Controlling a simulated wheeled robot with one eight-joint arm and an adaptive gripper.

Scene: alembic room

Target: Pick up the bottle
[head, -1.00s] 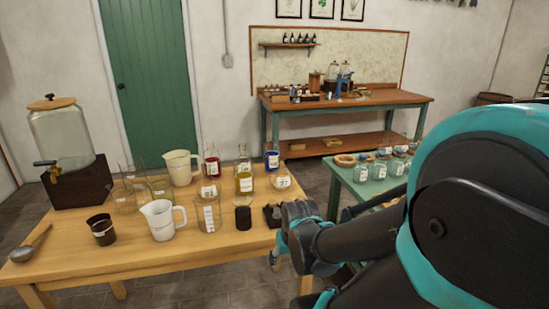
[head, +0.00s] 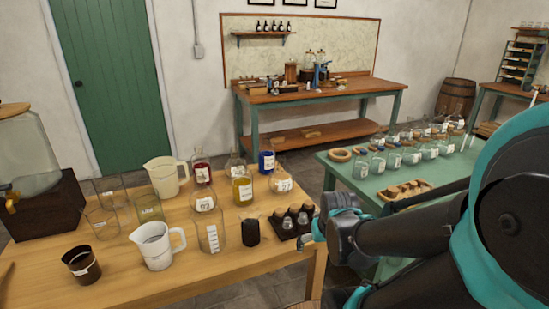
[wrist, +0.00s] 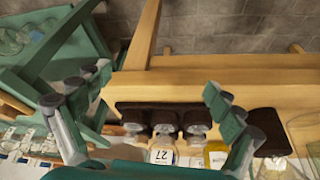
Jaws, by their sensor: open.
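Several bottles stand on the wooden table (head: 130,255). They include a yellow bottle (head: 242,190), a red one (head: 201,172) and a blue one (head: 267,162). Several small dark-bodied bottles (head: 303,217) sit in a dark rack at the table's right end; the rack (wrist: 130,106) also shows in the wrist view. My gripper (head: 312,238) is just right of the rack, low at the table edge. In the wrist view my gripper (wrist: 157,88) is open and empty, its fingers spread either side of the rack. The frames do not single out one bottle.
A white jug (head: 153,246), a dark cup (head: 80,264), a beaker (head: 211,232) and a black jar (head: 250,232) crowd the wooden table. A green table (head: 345,172) with several jars stands to the right. Floor shows between the tables.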

